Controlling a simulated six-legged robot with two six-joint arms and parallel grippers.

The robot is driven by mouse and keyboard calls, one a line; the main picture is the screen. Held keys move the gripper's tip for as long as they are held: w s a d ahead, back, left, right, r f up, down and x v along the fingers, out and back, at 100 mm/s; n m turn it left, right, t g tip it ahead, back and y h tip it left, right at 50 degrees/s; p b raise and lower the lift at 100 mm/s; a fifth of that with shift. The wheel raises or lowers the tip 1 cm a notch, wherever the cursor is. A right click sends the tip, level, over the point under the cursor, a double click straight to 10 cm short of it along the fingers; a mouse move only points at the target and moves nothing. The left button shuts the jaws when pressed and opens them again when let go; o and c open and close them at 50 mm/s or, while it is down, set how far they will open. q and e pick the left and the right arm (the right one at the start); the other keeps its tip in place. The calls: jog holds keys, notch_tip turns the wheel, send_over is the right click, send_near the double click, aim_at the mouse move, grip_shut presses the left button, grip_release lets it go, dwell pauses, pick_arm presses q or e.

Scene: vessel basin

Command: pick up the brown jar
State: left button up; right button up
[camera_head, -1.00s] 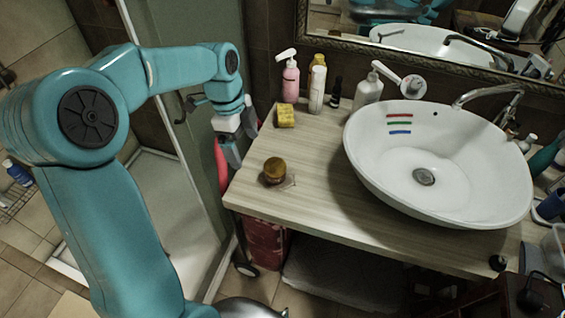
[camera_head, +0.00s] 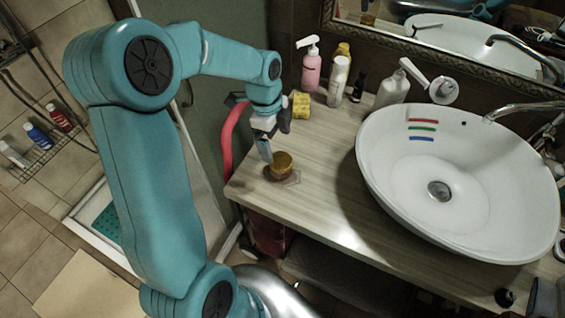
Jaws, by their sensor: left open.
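The brown jar (camera_head: 283,163) is small and round and stands upright near the left end of the wooden counter (camera_head: 320,190). My left gripper (camera_head: 268,150) comes in from the left and points down, just behind and to the left of the jar in the picture. One finger shows clearly beside the jar. The gripper is open and holds nothing. I cannot tell whether the finger touches the jar. My right gripper is not in view.
A yellow sponge (camera_head: 301,104), a pink pump bottle (camera_head: 311,68) and a white bottle (camera_head: 338,82) stand behind the jar. The white basin (camera_head: 385,180) fills the right side. The counter in front and to the right of the jar is clear.

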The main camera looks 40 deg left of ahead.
aim_at(280, 160)
pick_arm(q)
jog(key=f, duration=0.3)
jog(key=shift+d+f, duration=0.1)
jog(key=shift+d, duration=0.25)
jog(key=shift+d+f, duration=0.15)
jog(key=shift+f, duration=0.1)
jog(key=shift+s+f, duration=0.1)
jog(key=shift+f, duration=0.15)
jog(key=f, duration=0.1)
jog(key=f+p, duration=0.1)
jog(key=f, duration=0.2)
jog(key=shift+w+d, duration=0.2)
jog(key=shift+d, duration=0.05)
jog(key=shift+d+f+p, duration=0.1)
jog(key=shift+f+p, duration=0.2)
jog(key=shift+f, duration=0.2)
jog(key=c, duration=1.2)
